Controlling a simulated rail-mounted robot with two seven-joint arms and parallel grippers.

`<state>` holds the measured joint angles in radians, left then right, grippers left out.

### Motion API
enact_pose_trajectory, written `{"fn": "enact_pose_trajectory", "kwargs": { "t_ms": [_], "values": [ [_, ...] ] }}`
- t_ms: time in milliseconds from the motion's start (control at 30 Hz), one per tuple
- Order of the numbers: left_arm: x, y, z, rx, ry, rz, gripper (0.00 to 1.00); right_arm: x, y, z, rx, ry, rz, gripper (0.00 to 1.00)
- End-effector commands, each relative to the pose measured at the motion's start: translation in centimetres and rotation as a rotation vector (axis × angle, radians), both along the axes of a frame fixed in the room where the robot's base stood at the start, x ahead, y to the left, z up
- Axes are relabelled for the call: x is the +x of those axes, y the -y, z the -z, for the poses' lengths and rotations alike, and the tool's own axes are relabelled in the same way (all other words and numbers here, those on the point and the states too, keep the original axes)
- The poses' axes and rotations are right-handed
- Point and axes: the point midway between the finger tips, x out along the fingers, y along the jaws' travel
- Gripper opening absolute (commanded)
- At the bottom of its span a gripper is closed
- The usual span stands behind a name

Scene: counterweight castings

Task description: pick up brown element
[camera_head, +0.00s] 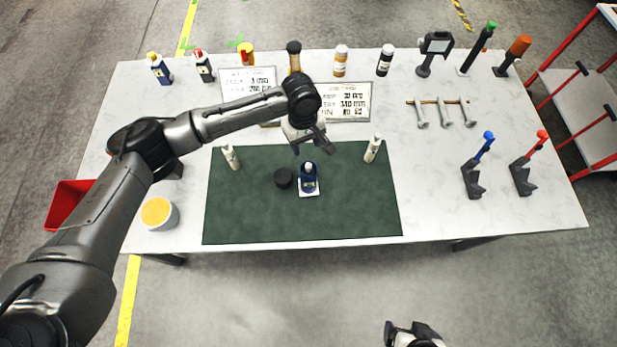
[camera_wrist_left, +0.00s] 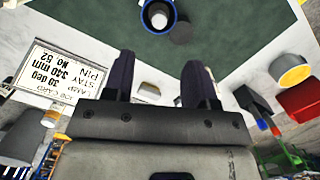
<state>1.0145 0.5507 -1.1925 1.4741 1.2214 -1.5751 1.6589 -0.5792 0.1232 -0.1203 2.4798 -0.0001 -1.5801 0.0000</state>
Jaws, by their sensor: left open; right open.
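A short dark cylinder (camera_head: 283,178) stands on the green mat (camera_head: 235,215), left of a blue object on a white base (camera_head: 308,183). I cannot tell which is the brown element. My left gripper (camera_head: 312,148) is open and empty above the mat's back edge, behind the blue object. In the left wrist view, its open fingers (camera_wrist_left: 158,82) have nothing between them; the dark cylinder (camera_wrist_left: 180,33) is beyond them. My right gripper (camera_head: 405,330) is open, in front of the table at the bottom edge.
Two small white bottles (camera_head: 231,157) (camera_head: 372,149) stand at the mat's back corners. Cards (camera_head: 348,102), bottles and tools line the back. A yellow-topped cup (camera_head: 158,213) and red bin (camera_head: 66,204) are left. The mat's front is clear.

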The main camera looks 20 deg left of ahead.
Motion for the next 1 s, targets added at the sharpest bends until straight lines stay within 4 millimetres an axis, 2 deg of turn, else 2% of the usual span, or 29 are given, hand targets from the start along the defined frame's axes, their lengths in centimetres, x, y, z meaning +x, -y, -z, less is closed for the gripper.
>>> {"fn": "enact_pose_trajectory", "kwargs": {
  "t_ms": [200, 467, 800, 1000],
  "values": [
    [-0.3, 0.3, 3.0, 0.001, -0.001, 0.000, 0.52, -0.1, -0.1, -0.1, 0.005, -0.002, 0.003, 0.91],
    [-0.4, 0.4, 4.3, 0.001, 0.001, 0.002, 0.52, -0.1, -0.2, -0.2, 0.008, -0.001, 0.005, 0.91],
    [-0.8, 1.0, 8.3, 0.000, 0.000, 0.002, 0.52, -0.1, -0.2, -0.8, 0.005, -0.001, 0.004, 0.91],
    [-0.9, 1.1, 9.2, -0.001, 0.001, 0.003, 0.52, -0.1, 0.0, -0.8, 0.000, -0.001, 0.000, 0.91]
  ]
}}
